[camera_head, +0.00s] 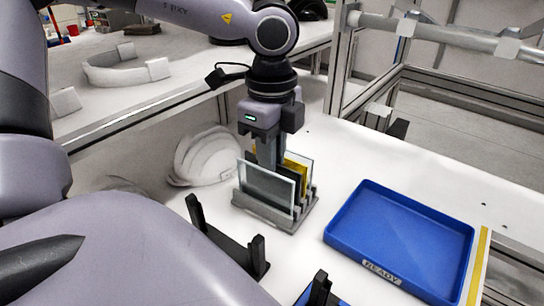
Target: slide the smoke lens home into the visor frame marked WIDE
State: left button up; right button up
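My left gripper (268,148) points straight down over a grey slotted rack (270,213). Its fingers reach down among the upright lens panes. A grey, see-through pane (266,188), which looks like the smoke lens, stands at the front of the rack. A yellow pane (298,172) and a clear pane stand behind it. I cannot tell whether the fingers are closed on a pane. A black holder with two upright posts (232,245) stands in front of the rack, partly hidden by my arm. No WIDE mark is readable. My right gripper is not in view.
A blue tray (398,238) labelled READY lies to the right of the rack, beside a yellow strip. Another black post (320,288) shows at the bottom edge. A white helmet shell (207,157) sits behind the rack, to the left.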

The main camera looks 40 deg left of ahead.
pick_arm(q)
jog(key=shift+f, duration=0.1)
jog(key=shift+c, duration=0.3)
grip_shut()
